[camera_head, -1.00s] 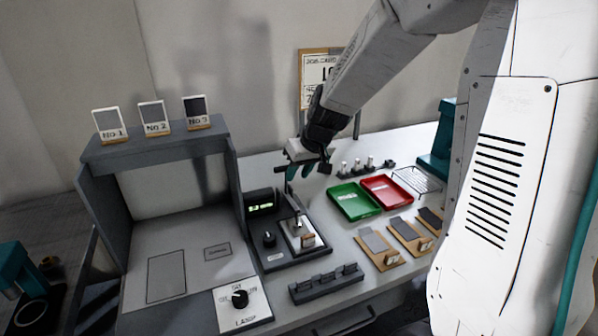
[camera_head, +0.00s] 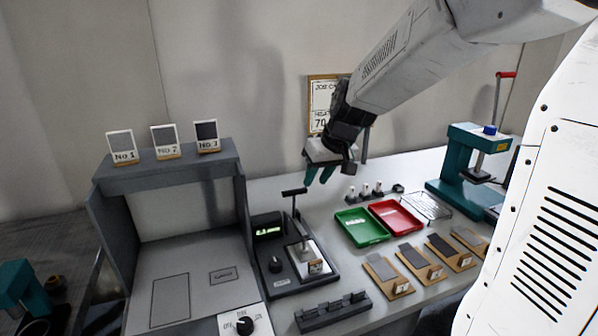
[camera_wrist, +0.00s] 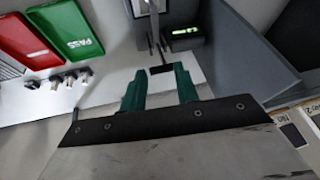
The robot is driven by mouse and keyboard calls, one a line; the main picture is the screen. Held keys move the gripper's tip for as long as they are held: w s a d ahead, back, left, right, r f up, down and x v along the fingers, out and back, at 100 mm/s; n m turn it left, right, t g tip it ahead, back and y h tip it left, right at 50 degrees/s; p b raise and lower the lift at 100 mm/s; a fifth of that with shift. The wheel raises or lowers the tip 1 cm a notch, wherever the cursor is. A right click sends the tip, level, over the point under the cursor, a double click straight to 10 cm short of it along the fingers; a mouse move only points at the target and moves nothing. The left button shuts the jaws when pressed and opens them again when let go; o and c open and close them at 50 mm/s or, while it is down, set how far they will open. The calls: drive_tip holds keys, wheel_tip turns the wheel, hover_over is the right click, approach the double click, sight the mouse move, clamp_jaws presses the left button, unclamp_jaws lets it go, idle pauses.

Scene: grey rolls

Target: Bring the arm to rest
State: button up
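My gripper (camera_head: 322,172) hangs above the back of the bench in the head view, pointing down. In the wrist view its two teal fingers (camera_wrist: 160,85) are apart with nothing held between them. The black T-shaped handle (camera_head: 294,192) of the bench device (camera_head: 290,270) stands just left of and below the gripper in the head view. In the wrist view this handle (camera_wrist: 161,69) shows beyond the fingertips, and I see no contact. My arm (camera_head: 400,65) reaches in from the upper right.
A green tray (camera_head: 362,228) and a red tray (camera_head: 396,217) lie to the right, with small metal pieces (camera_head: 365,190) behind them. A teal press (camera_head: 468,165) stands at the far right. A grey booth (camera_head: 165,168) stands left. The wall and job card (camera_head: 320,92) are behind the gripper.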

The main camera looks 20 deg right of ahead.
drive_tip(key=s+a+r+g+h, duration=0.1)
drive_tip(key=s+a, duration=0.1)
drive_tip(key=s, duration=1.2)
drive_tip(key=s+a+r+g, duration=0.2)
drive_tip(key=s+a, duration=0.1)
drive_tip(key=s, duration=1.1)
drive_tip(key=shift+s+a+h, duration=0.3)
drive_tip(key=shift+s+h, duration=0.1)
